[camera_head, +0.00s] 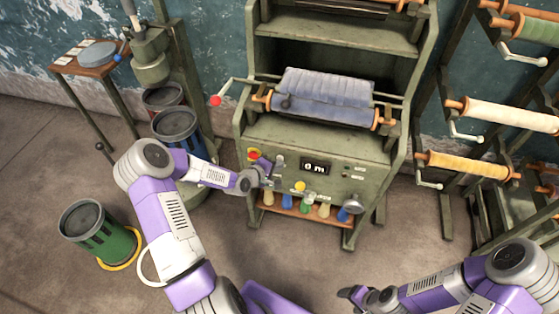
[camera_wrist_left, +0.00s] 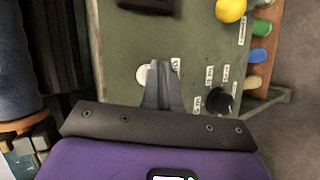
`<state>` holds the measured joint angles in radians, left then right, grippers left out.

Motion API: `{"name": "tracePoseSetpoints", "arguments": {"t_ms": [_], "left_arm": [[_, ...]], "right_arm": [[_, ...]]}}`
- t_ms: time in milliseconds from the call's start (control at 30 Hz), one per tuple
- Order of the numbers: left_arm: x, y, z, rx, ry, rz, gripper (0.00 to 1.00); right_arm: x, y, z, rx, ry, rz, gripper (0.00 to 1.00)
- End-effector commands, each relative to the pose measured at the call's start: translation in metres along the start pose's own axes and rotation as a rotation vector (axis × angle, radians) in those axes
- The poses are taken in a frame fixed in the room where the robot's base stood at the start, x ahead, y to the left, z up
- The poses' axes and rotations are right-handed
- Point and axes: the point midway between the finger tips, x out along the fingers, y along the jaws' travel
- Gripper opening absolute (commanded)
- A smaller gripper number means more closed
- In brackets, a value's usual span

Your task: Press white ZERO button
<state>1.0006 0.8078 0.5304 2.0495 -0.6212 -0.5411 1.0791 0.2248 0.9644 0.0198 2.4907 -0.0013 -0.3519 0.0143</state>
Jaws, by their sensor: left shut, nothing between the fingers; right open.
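The white button (camera_wrist_left: 143,75) shows in the left wrist view as a pale disc on the green panel, beside a small white label (camera_wrist_left: 175,64). My left gripper (camera_wrist_left: 162,66) is shut and empty, its fingertips over the button's edge and hiding part of it. I cannot tell whether they touch it. In the head view my left gripper (camera_head: 267,172) is at the left part of the machine's front panel (camera_head: 345,187), and the button cannot be made out there. The display (camera_head: 315,168) reads 0 m. My right gripper (camera_head: 353,294) is open and empty, low in front of the machine.
A red button (camera_head: 254,153) sits above my left gripper on the panel. A yellow knob (camera_head: 300,186) and a black knob (camera_wrist_left: 218,100) are nearby. Several coloured handles hang below the panel. A blue cloth roll (camera_head: 325,95) lies above, and a green bin (camera_head: 100,234) stands left.

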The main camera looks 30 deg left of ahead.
Motion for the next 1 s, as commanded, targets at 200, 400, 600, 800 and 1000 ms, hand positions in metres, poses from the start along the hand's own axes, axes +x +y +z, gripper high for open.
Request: {"name": "tracePoseSetpoints", "arguments": {"t_ms": [200, 400, 600, 800, 1000], "left_arm": [[-0.001, 0.000, 0.000, 0.000, 0.001, 0.001, 0.00], [-0.009, -0.004, 0.004, 0.000, 0.001, 0.000, 0.00], [-0.014, -0.007, 0.007, 0.000, 0.001, 0.000, 0.00], [-0.014, -0.008, 0.007, 0.001, 0.001, 0.000, 0.00], [-0.022, -0.012, 0.011, -0.001, 0.000, -0.002, 0.00]], "right_arm": [[-0.001, 0.000, 0.000, 0.000, 0.000, 0.000, 0.67], [-0.003, -0.001, 0.000, 0.000, 0.000, 0.000, 0.67], [-0.005, -0.002, 0.000, 0.000, 0.000, 0.000, 0.67], [-0.004, -0.002, 0.000, 0.000, 0.000, 0.000, 0.67], [-0.007, -0.003, 0.000, 0.000, 0.000, 0.000, 0.67]]}}
